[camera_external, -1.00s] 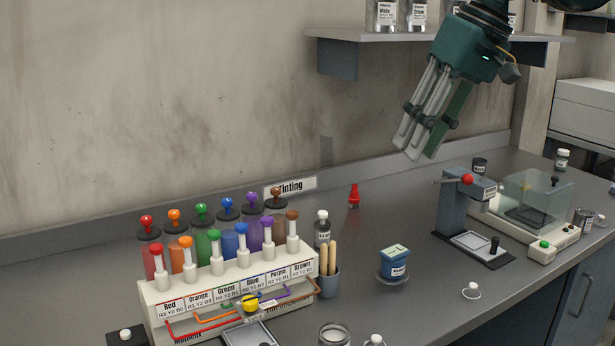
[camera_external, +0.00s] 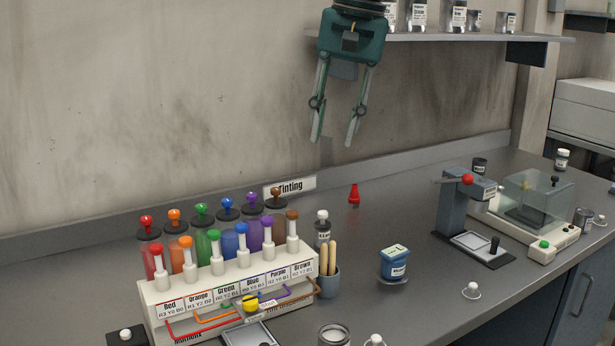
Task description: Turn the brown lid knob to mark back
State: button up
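The brown lid knob (camera_external: 276,193) sits on a dark round lid at the right end of the back row of colored lids. A brown jar body shows below it, partly hidden by the front row. A second brown cap (camera_external: 292,215) tops a white tube in front, above the "Brown" label. The marks around the knob are too small to read. My gripper (camera_external: 334,142) hangs fingers down, open and empty, above and to the right of the brown lid knob, clear of it.
The white rack (camera_external: 157,303) holds several colored tubes. A "Tinting" sign (camera_external: 302,185) stands right behind the brown lid. A shelf (camera_external: 430,39) is above.

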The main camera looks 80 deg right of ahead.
aim_at(276, 188)
jog(key=w+d+f+m, duration=0.1)
jog(key=w+m, duration=0.1)
jog(key=w, duration=0.2)
jog(key=w+d+f+m+g+p, duration=0.1)
jog(key=w+f+m, duration=0.1)
jog(key=w, duration=0.2)
jog(key=w+d+f+m+p, duration=0.1)
jog(key=w+f+m, duration=0.1)
jog(key=w, duration=0.2)
jog(key=shift+d+f+g, duration=0.15)
jog(key=shift+f+g, duration=0.05)
jog(key=shift+g, duration=0.2)
jog(key=shift+w+d+f+m+p, duration=0.15)
jog(key=shift+w+f+m+p, duration=0.2)
jog(key=shift+w+f+m, duration=0.15)
jog(key=shift+f, duration=3.85)
jog(key=c, duration=0.9)
